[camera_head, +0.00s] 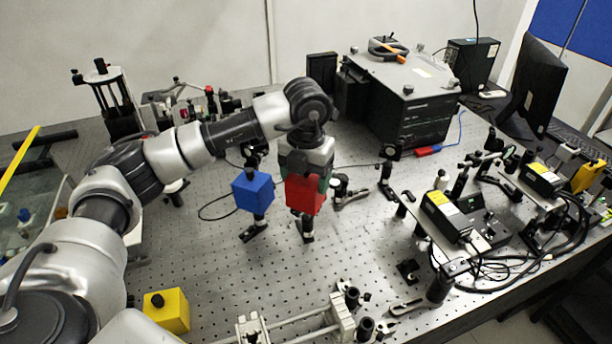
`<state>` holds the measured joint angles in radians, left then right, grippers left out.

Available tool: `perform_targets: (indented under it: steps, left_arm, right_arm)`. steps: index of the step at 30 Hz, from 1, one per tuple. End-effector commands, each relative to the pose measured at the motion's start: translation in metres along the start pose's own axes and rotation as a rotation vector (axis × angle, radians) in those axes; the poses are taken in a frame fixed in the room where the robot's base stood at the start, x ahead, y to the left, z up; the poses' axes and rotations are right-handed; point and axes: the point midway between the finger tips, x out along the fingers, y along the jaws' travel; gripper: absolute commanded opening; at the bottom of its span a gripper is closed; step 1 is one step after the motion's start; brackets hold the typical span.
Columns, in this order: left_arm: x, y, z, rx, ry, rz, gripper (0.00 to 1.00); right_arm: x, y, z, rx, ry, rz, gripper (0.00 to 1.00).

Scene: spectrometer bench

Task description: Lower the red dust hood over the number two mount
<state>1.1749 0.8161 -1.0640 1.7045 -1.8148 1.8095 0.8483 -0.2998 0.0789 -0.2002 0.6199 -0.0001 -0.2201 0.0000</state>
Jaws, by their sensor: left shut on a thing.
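My left arm reaches in from the left, and its gripper (307,178) points down, shut on the red dust hood (305,198). The gripper covers the hood's top. A dark mount (306,230) shows directly below the hood, its foot on the bench. The hood hides the mount's upper part, so I cannot tell how far the hood is down over it. No number is readable on any mount. A blue hood (252,191) sits over another mount (255,228) just to the left. My right gripper is not in view.
A yellow hood (168,311) is on the perforated bench (215,265) at the front left. A rail assembly (290,325) lies at the front. A large black instrument box (408,115) stands behind, and yellow-labelled modules (446,213) stand to the right. Bare bench lies in front of the red hood.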

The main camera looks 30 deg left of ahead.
Motion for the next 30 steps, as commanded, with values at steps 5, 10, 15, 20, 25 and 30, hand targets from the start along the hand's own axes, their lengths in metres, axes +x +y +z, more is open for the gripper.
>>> perform_targets:
  steps: [5, 10, 15, 20, 25, 30]
  left_arm:
    - [0.007, 0.000, 0.000, 0.000, 0.000, 0.000, 0.49]
    - [0.012, 0.000, 0.000, 0.000, 0.000, 0.000, 0.49]
    - [0.018, 0.000, 0.000, 0.000, 0.000, 0.000, 0.49]
    - [0.022, 0.000, 0.000, 0.000, 0.000, 0.000, 0.49]
    - [0.027, 0.000, 0.000, 0.000, 0.000, 0.000, 0.49]
    - [0.033, 0.000, 0.000, 0.000, 0.000, 0.000, 0.49]
  right_arm:
    - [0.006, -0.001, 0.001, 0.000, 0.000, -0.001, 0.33]
    - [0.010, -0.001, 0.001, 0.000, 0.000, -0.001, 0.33]
    - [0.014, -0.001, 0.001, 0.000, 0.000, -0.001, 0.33]
    - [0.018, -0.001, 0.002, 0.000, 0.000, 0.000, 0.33]
    - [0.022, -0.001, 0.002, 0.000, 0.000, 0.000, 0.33]
    - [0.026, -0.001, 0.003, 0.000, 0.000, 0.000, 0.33]
